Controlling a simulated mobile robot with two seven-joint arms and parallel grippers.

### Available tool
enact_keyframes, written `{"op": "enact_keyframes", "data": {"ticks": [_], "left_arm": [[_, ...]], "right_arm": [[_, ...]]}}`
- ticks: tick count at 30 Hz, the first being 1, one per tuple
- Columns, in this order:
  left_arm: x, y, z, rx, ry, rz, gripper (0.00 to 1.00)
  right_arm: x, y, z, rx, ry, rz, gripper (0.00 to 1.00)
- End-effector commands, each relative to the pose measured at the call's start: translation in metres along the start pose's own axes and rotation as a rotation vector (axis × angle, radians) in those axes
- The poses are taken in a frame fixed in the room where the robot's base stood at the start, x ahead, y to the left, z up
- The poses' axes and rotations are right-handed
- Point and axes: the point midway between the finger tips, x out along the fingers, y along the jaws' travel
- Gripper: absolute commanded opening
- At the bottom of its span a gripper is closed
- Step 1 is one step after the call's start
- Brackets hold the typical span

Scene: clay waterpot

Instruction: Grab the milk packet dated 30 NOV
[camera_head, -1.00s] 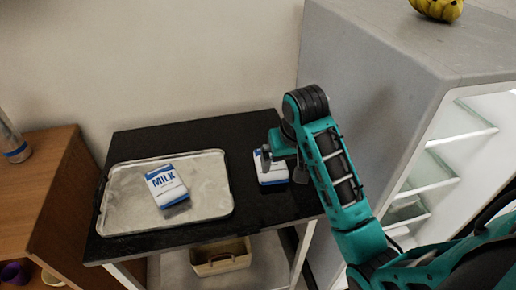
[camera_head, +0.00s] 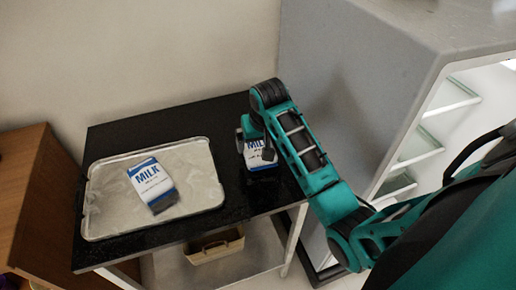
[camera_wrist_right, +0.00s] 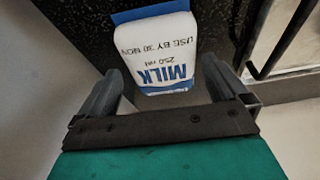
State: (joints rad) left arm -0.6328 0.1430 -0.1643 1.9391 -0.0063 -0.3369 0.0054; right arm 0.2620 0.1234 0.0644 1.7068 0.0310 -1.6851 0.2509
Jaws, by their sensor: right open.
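A white and blue milk packet (camera_head: 254,158) sits on the black tabletop to the right of the tray. In the right wrist view this packet (camera_wrist_right: 158,48) shows the print "USE BY 30 NOV", upside down. My right gripper (camera_wrist_right: 162,78) is open, with one finger on each side of the packet's near end. In the head view my right gripper (camera_head: 256,146) is over that packet and hides part of it. Finger contact cannot be told. A second milk packet (camera_head: 150,181) lies on the tray; its date is too small to read. My left gripper is not in view.
The metal tray (camera_head: 104,219) covers much of the black table (camera_head: 112,256). A grey cabinet (camera_head: 345,100) with open shelves stands close on the right. A wooden cabinet (camera_head: 32,210) is at left. A bin (camera_head: 215,246) sits on the lower shelf.

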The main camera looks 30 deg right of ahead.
Motion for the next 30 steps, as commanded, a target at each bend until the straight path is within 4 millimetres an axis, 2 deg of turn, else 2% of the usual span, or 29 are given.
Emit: {"op": "enact_keyframes", "data": {"ticks": [6,16,30], "left_arm": [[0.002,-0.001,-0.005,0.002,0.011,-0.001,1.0],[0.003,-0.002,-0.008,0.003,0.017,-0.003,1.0],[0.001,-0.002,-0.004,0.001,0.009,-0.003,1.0]], "right_arm": [[0.03,-0.001,0.0,0.0,-0.003,0.0,1.0],[0.037,-0.001,-0.001,0.0,0.0,0.0,1.0],[0.036,-0.001,-0.001,0.001,0.0,0.0,0.55]]}}
